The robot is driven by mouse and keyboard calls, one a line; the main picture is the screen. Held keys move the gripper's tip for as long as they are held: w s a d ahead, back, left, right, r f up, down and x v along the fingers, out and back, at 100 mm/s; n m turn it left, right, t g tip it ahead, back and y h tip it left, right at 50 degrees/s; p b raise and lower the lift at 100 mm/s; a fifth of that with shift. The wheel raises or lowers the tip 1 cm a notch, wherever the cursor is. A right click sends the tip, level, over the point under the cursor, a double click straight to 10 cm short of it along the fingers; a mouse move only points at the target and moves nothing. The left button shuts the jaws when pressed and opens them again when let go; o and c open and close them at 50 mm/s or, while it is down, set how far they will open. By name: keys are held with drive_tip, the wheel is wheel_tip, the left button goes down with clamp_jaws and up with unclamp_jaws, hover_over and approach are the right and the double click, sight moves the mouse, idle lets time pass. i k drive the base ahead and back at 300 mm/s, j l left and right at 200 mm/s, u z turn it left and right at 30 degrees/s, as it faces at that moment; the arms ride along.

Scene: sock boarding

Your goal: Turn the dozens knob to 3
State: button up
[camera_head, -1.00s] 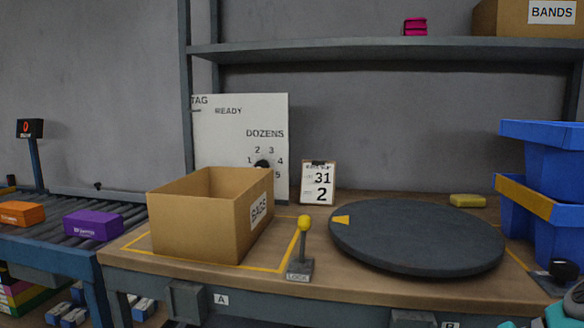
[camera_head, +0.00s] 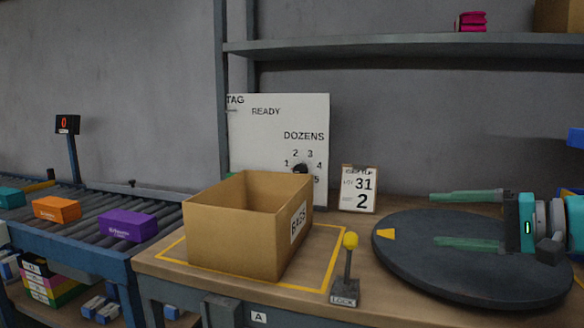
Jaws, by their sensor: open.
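The dozens knob (camera_head: 300,169) is a small black knob low on the white panel (camera_head: 265,140), under the word DOZENS. Numbers 1 to 5 ring it; its lower part is hidden behind the box's rim, and I cannot tell which number it points to. My gripper (camera_head: 450,219) is at the right, above the dark turntable, its two greenish fingers pointing left, spread apart with nothing between them. It is well to the right of the knob and apart from it.
An open cardboard box (camera_head: 235,225) stands in front of the panel. A yellow-topped LOCK lever (camera_head: 350,242) stands at the front edge. The round turntable (camera_head: 400,265) fills the right. A conveyor (camera_head: 85,220) carries boxes at left.

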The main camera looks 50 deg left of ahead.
sight(302, 169)
drive_tip(key=i+j, duration=0.1)
drive_tip(key=j, duration=0.8)
drive_tip(key=i+j, duration=0.15)
drive_tip(key=j, duration=0.35)
drive_tip(key=i+j, duration=0.1)
drive_tip(key=j, duration=0.35)
